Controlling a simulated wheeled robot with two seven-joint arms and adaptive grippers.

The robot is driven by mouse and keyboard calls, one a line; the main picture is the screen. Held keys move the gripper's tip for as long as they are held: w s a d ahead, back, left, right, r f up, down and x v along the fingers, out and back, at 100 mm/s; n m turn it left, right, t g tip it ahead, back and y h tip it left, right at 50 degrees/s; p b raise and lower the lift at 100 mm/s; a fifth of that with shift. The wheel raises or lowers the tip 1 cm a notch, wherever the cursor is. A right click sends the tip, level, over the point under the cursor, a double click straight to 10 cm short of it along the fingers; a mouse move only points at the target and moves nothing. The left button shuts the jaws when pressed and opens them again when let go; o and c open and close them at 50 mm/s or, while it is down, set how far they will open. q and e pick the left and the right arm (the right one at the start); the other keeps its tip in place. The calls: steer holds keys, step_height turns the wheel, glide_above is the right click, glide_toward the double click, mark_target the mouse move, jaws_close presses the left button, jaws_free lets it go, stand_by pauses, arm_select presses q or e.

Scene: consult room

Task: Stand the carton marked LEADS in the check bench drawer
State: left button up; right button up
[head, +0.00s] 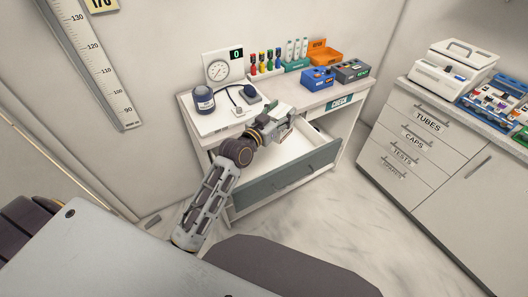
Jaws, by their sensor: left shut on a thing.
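The check bench (218,128) stands at the middle with its drawer (290,168) pulled open. The drawer has a grey front and a pale inside, and the part that shows looks empty. My left gripper (280,120) is above the open drawer, near the bench top's front edge. It is shut on a pale, block-like thing, mostly hidden by the fingers. I cannot read any LEADS mark on it and cannot tell if it is the carton. My right gripper is not in view.
On the bench top are a gauge (218,69), a dark jar (204,100), a blue box (318,80), a grey box (350,71) and an orange box (322,50). A drawer cabinet (425,130) stands at right. Floor between them is clear.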

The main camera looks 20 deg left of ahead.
mark_target(279, 136)
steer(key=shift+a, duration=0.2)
arm_select(q)
steer(key=shift+f, duration=0.55)
step_height(279, 136, down, 5)
steer(key=shift+f, duration=0.1)
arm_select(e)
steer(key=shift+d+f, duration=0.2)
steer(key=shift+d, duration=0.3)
arm_select(q)
steer(key=shift+f+b, duration=0.4)
steer(key=shift+f, duration=1.4)
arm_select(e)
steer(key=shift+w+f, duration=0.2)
arm_select(q)
steer(key=shift+f+b, duration=0.3)
steer(key=shift+f, duration=0.3)
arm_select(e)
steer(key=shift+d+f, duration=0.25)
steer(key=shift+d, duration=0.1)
